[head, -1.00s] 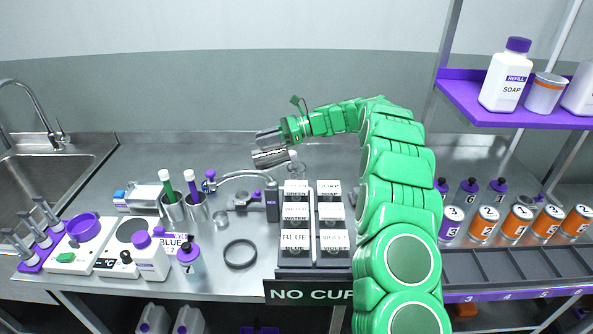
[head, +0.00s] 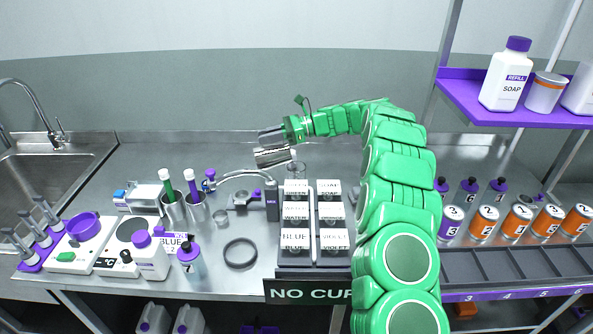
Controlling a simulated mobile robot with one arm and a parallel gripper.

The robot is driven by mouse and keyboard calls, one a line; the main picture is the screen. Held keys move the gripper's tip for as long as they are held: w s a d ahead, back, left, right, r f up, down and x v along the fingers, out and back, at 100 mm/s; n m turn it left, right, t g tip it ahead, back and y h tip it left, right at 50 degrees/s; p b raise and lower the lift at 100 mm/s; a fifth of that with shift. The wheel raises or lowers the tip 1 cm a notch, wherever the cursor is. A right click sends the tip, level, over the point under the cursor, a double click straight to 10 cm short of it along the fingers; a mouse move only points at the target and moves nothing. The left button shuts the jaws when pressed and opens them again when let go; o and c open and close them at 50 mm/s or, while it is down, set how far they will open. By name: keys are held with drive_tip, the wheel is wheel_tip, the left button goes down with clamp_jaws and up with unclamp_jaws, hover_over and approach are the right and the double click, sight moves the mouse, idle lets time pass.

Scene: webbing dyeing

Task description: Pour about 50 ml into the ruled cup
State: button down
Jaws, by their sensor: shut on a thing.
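My gripper (head: 271,137) is shut on a metal cup (head: 272,157) at the back middle of the counter. The metal cup is tipped nearly onto its side, its right end towards a clear cup. This clear cup (head: 296,170), which looks like the ruled cup, stands below and right of the metal cup, behind the button panel. Its lower part is hidden by the panel, and its marks and level are too small to read. I cannot make out any stream of liquid.
The labelled button panel (head: 313,262) stands just in front, with a curved spout (head: 237,176) to its left. A purple shelf (head: 470,101) overhangs at right.

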sight(255, 148)
drive_tip(key=shift+d+r+y, duration=0.15)
drive_tip(key=shift+r+y, duration=0.05)
drive_tip(key=shift+y, duration=0.2)
idle(0.8)
drive_tip(key=shift+s+a+f+h, duration=0.2)
drive_tip(key=shift+a+f+h, duration=0.25)
drive_tip(key=shift+a+h, duration=0.3)
drive_tip(key=shift+s+a+f+h, duration=0.15)
drive_tip(key=shift+a+f+h, duration=0.35)
drive_tip(key=shift+a, duration=0.35)
drive_tip(key=shift+s+a+f+t+h, duration=0.1)
drive_tip(key=shift+a+f+t+h, duration=0.2)
drive_tip(key=shift+a+f+h, duration=0.5)
drive_tip(key=shift+a+r+h, duration=0.1)
drive_tip(key=shift+r+h, duration=0.1)
drive_tip(key=shift+h, duration=0.55)
drive_tip(key=shift+a, duration=0.1)
drive_tip(key=s+a+f+t+h+b, duration=0.1)
drive_tip(key=a+f+h, duration=0.4)
drive_tip(key=h, duration=0.5)
drive_tip(key=shift+s+a+f+t+h+b, duration=0.25)
drive_tip(key=shift+a+f+t+h+b, duration=0.25)
drive_tip(key=shift+a, duration=0.55)
